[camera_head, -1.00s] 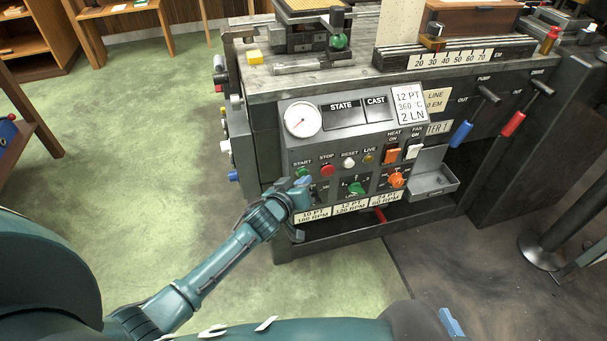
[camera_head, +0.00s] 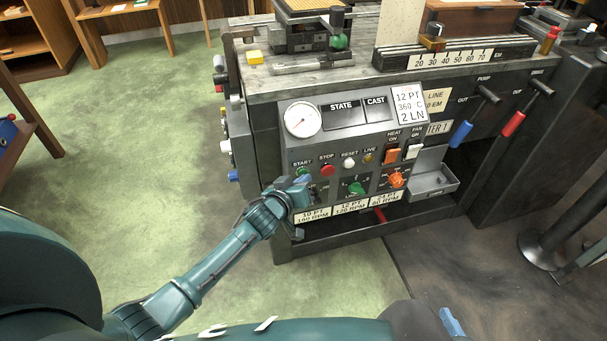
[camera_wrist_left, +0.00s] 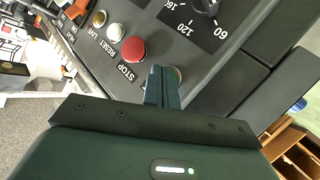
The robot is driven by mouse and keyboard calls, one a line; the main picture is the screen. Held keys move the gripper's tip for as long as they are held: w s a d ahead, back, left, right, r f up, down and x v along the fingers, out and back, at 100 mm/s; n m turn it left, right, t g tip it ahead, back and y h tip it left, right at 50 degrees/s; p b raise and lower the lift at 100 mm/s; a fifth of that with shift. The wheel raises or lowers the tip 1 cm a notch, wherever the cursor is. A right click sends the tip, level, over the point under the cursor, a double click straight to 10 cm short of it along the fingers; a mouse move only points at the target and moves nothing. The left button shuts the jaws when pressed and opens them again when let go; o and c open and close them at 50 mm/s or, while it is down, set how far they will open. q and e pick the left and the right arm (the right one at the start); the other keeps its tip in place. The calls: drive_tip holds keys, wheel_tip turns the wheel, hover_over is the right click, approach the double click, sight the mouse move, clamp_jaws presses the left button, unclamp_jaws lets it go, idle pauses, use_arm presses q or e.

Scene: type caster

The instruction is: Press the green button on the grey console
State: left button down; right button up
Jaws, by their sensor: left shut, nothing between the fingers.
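The grey console (camera_head: 345,150) stands on the front of a dark machine, with a gauge, labels and a row of buttons. The green START button (camera_head: 302,171) is at the left end of that row, beside the red STOP button (camera_head: 327,170). My left gripper (camera_head: 303,181) is shut and empty, its tips just below and in front of the green button. In the left wrist view the shut fingers (camera_wrist_left: 162,86) cover most of a button, leaving only a rim (camera_wrist_left: 177,74) visible. I cannot tell whether the tips touch it. My right gripper is out of view.
A white RESET button (camera_head: 348,163), a green knob (camera_head: 356,188) and an orange knob (camera_head: 396,179) sit close by. A grey tray (camera_head: 433,183) juts out at the right. Levers with blue and red grips (camera_head: 513,124) are further right. Green floor left of the machine is clear.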

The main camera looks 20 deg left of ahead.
use_arm(q)
drive_tip(key=shift+w+a, duration=0.1)
drive_tip(key=shift+w, duration=0.05)
idle(0.3)
drive_tip(key=shift+s+d, duration=0.2)
drive_tip(key=shift+s, duration=0.15)
drive_tip(key=s+d+p, duration=0.2)
drive_tip(key=s+d, duration=0.1)
drive_tip(key=s, duration=0.2)
drive_tip(key=shift+d, duration=0.2)
idle(0.5)
drive_tip(key=shift+s, duration=0.1)
